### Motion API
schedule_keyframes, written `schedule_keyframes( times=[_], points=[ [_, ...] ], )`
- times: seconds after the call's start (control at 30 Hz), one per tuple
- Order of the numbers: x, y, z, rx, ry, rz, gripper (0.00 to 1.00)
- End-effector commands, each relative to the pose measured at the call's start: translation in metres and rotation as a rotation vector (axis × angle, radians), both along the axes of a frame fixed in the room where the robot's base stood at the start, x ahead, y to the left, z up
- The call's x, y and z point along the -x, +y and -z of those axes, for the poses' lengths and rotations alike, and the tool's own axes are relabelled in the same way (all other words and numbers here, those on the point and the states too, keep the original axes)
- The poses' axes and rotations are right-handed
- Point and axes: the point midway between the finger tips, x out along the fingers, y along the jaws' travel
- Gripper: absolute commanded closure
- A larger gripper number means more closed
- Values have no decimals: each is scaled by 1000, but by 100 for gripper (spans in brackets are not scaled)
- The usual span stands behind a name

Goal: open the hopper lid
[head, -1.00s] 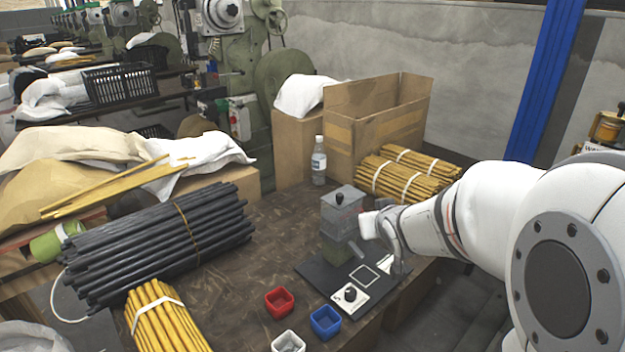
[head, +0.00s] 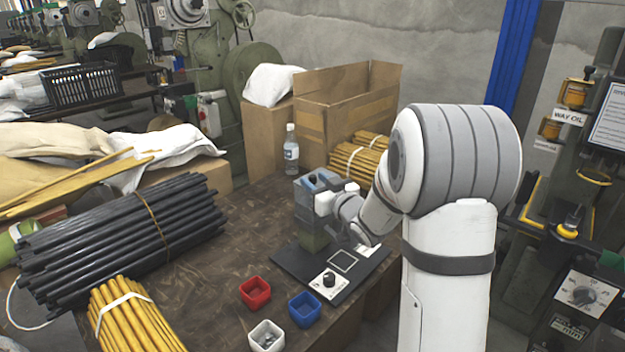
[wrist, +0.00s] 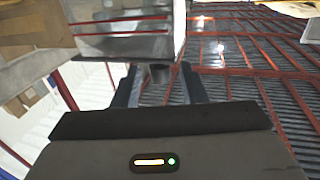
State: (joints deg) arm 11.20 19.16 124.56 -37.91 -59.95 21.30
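The hopper is a grey box with a clear lower body (head: 311,232), standing on a dark base plate (head: 290,262) on the table. Its lid, with a small dark knob (head: 312,178), is on top and looks closed. My gripper (head: 316,190) is at the top of the hopper, at its right side, and partly covers it. In the wrist view, the two dark fingers of my gripper (wrist: 160,90) are apart. A dark knob (wrist: 160,73) shows between them, with a gap on each side. A pale grey box part (wrist: 125,28) lies just beyond the fingers.
Red (head: 255,292), blue (head: 304,309) and white (head: 266,336) bins stand nearer. A bottle (head: 291,150), a cardboard box (head: 350,105) and bundled yellow rods (head: 352,163) are behind. Black rods (head: 120,235) lie left.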

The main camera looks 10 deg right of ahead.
Motion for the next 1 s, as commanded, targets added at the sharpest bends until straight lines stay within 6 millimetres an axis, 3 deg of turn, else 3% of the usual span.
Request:
schedule_keyframes(
  times=[0.2, 0.47, 0.93, 1.0],
  points=[
    [-17, 7, 0, 0, 0, 1, 62],
    [-18, 7, 0, 0, 1, 1, 62],
    [-18, 8, 0, 0, 0, 0, 99],
    [-18, 8, 0, 0, 0, 0, 100]
  ],
)
